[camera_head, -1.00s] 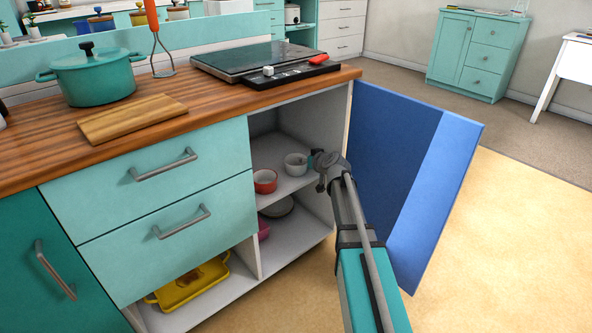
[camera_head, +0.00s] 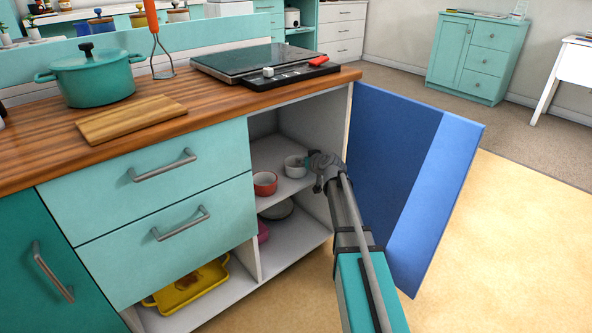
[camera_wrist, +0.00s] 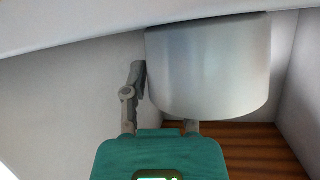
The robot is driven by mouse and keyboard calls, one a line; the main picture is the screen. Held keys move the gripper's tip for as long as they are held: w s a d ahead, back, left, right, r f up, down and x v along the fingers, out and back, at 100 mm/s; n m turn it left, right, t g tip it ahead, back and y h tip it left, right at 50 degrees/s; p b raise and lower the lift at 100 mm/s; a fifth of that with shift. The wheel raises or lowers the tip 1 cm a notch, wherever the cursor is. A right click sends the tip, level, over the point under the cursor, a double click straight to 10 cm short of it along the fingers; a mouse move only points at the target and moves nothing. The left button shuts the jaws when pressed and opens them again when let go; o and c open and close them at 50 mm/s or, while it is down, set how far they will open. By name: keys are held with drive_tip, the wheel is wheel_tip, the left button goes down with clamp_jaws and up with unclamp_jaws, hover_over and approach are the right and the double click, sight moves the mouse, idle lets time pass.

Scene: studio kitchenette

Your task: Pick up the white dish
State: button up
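The white dish (camera_head: 292,168) is a small round cup-like bowl on the upper shelf inside the open cabinet. My gripper (camera_head: 307,163) is at its right side in the head view and covers part of it. In the wrist view the dish (camera_wrist: 208,68) fills the upper middle. One finger of my gripper (camera_wrist: 160,95) shows just left of the dish wall; the other runs behind the wall and its tip is hidden. The fingers stand apart, with the near wall between them. I cannot tell whether either touches the dish.
A red bowl (camera_head: 265,183) stands close left of the dish. The shelf (camera_head: 285,190) has little free room, with cabinet walls around it. The open blue door (camera_head: 390,170) stands right of my arm. A grey dish and a pink bowl (camera_head: 263,232) sit below.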

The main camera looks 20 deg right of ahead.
clamp_jaws()
drive_tip(key=shift+r, duration=0.15)
wheel_tip(320, 180, up, 3)
drive_tip(key=p, duration=0.3)
drive_tip(key=shift+f, duration=0.2)
drive_tip(key=s+a+r+p, duration=0.1)
drive_tip(key=s+r+p, duration=0.9)
drive_tip(key=s, duration=0.4)
drive_tip(key=shift+a, duration=0.3)
